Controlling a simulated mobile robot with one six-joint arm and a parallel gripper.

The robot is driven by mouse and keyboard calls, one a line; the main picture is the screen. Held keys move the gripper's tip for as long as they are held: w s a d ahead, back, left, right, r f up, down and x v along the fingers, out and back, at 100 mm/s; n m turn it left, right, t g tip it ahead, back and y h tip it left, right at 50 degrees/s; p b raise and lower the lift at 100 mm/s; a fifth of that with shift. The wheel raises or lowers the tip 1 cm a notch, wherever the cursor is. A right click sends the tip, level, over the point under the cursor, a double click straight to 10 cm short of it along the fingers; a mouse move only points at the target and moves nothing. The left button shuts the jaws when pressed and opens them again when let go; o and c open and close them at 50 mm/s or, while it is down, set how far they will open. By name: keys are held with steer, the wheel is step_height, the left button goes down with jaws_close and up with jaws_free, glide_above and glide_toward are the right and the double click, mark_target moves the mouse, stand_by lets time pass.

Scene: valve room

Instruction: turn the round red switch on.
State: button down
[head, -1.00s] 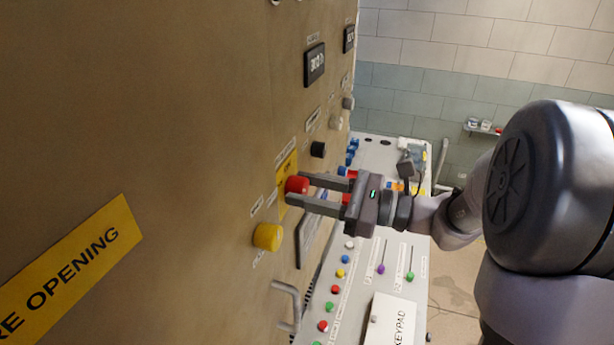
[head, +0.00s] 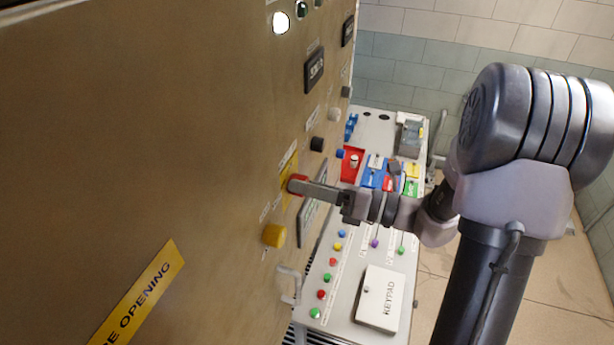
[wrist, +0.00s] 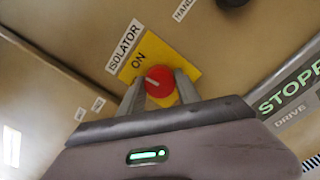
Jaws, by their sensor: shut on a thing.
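The round red switch (head: 296,184) sits on a yellow plate on the large tan panel. In the wrist view, the red switch (wrist: 159,81) has a pale pointer line on its face, and the yellow plate (wrist: 136,62) reads "ON", beside a white "ISOLATOR" label (wrist: 124,46). My gripper (head: 309,187) reaches the switch from the right. In the wrist view, my gripper (wrist: 160,90) has one finger on each side of the switch, shut on it. In the head view the fingers overlap, so the far one is hidden.
A yellow knob (head: 274,235) is below-left of the switch and a black knob (head: 317,144) above-right. A metal handle (head: 290,283) sticks out lower down. A console (head: 345,255) with buttons and a keypad box (head: 380,298) stands beside the panel.

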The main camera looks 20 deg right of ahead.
steer(key=shift+m+p, duration=0.5)
steer(key=shift+m, duration=0.2)
steer(key=c, duration=0.9)
jaws_free()
steer(key=shift+o, duration=0.2)
steer(key=shift+s+d, duration=0.1)
steer(key=b+v, duration=0.3)
steer(key=v, duration=1.4)
steer(key=shift+d, duration=0.1)
